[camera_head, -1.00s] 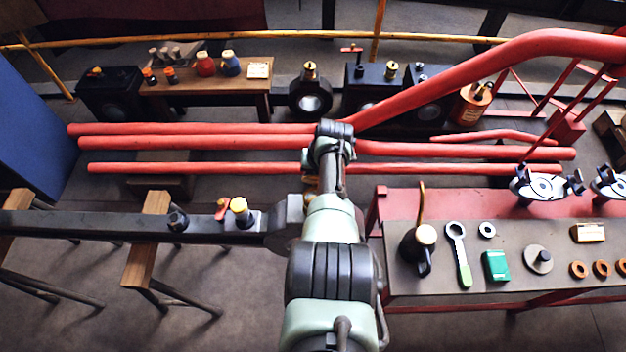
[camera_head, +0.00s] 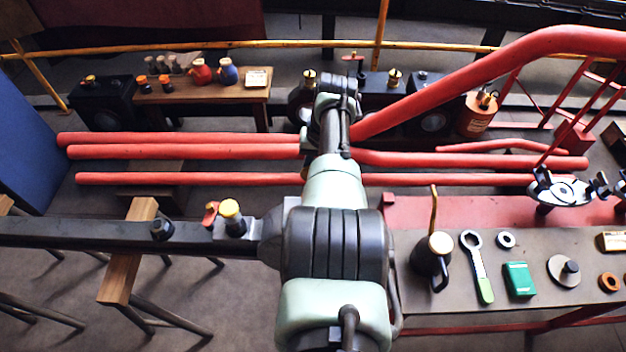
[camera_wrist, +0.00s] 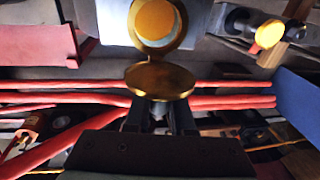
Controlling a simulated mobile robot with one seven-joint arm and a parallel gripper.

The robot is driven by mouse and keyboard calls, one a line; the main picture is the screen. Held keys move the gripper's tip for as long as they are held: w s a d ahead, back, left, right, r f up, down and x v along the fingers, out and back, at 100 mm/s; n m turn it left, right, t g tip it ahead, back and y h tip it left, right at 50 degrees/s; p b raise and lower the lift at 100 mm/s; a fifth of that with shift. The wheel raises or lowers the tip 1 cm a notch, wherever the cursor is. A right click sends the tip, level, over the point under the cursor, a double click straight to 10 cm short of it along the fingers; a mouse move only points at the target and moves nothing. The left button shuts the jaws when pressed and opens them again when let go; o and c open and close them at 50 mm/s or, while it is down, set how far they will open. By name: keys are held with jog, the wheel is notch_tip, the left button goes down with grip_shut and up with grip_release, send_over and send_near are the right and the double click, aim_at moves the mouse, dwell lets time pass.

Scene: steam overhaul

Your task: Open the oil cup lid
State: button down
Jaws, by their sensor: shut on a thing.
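In the wrist view a round brass oil cup (camera_wrist: 177,38) with a pale and orange inside shows at the top centre. A brass disc, the oil cup lid (camera_wrist: 160,80), stands apart from its mouth, tilted, with its near edge close to the cup's rim. The cup looks uncovered. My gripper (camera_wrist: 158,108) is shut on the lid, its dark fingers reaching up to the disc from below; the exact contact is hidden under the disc. In the head view my arm hides the cup, the lid and my fingertips.
A dark rod (camera_head: 90,234) carries a yellow-capped fitting (camera_head: 231,219) left of my arm. Red pipes (camera_head: 190,151) run behind it. A bench (camera_head: 455,313) at the right holds an oil can (camera_head: 431,255), a spanner (camera_head: 477,265) and a green box (camera_head: 519,280). Wooden trestles (camera_head: 130,275) stand at the left.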

jog(key=shift+w+f+g+b, duration=0.3)
jog(key=shift+w+f+b, duration=0.2)
jog(key=shift+b, duration=3.8)
jog(key=b, duration=0.5)
jog(key=shift+s+r+g+b, duration=0.2)
jog(key=shift+r+g+b, duration=0.1)
jog(key=shift+b, duration=0.1)
jog(key=shift+s+r+b, duration=0.15)
jog(key=shift+s+b, duration=0.1)
jog(key=shift+b, duration=0.3)
jog(key=c, duration=0.8)
grip_release()
jog(key=shift+s, duration=0.1)
jog(key=shift+o, duration=0.2)
